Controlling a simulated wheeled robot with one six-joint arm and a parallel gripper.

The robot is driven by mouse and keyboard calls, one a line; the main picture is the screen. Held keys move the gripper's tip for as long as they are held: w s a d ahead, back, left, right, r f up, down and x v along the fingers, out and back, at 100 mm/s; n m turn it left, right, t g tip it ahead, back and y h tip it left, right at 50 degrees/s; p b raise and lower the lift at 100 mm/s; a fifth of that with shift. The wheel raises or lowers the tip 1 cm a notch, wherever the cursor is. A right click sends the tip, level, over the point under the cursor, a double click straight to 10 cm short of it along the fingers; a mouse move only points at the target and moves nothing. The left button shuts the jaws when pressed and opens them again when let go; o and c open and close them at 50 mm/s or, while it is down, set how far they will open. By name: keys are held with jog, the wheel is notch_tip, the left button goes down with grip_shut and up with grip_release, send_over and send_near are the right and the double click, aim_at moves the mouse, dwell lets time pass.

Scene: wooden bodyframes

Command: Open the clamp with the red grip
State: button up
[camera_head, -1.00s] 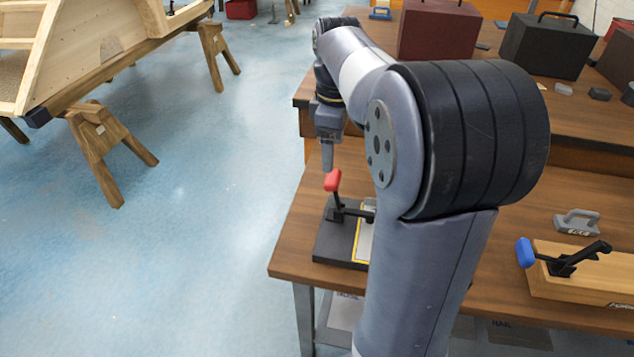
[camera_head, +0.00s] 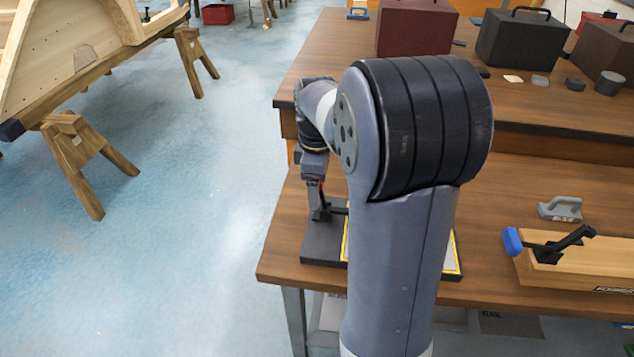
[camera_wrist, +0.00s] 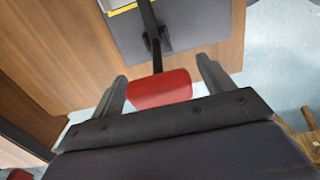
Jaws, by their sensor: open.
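The clamp with the red grip stands on a dark base plate (camera_head: 318,243) near the left end of the workbench. Its red grip (camera_wrist: 160,89) lies between the two fingers of my gripper (camera_wrist: 160,87) in the wrist view. The fingers are apart, with a gap on each side of the grip. The clamp's black lever (camera_wrist: 151,25) runs from the grip toward the top of that view. In the head view my gripper (camera_head: 314,186) is down at the clamp and hides most of the red grip.
A second clamp with a blue grip (camera_head: 513,241) is on a wooden block (camera_head: 590,265) at the right. A grey handled tool (camera_head: 560,209) lies behind it. Toolboxes stand on the raised back bench. My arm hides part of the bench middle.

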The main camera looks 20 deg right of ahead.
jog(key=c, duration=1.4)
jog(key=shift+a, duration=0.1)
jog(key=w+a+f+g+h+p, duration=0.1)
jog(key=h+p, duration=0.1)
jog(key=w+a+f+g+h+p, duration=0.1)
jog(key=a+g+h+p, duration=0.1)
jog(key=h+p, duration=0.1)
jog(key=w+a+f+g+h+p, duration=0.1)
jog(key=f+g+h+p, duration=0.1)
jog(key=p, duration=0.1)
jog(key=shift+a+h, duration=0.25)
jog(key=shift+h, duration=0.05)
jog(key=shift+w+a+f, duration=0.15)
jog(key=shift+a+f, duration=0.05)
jog(key=shift+f, duration=0.4)
jog(key=shift+w+a+f, duration=0.15)
jog(key=shift+f, duration=0.4)
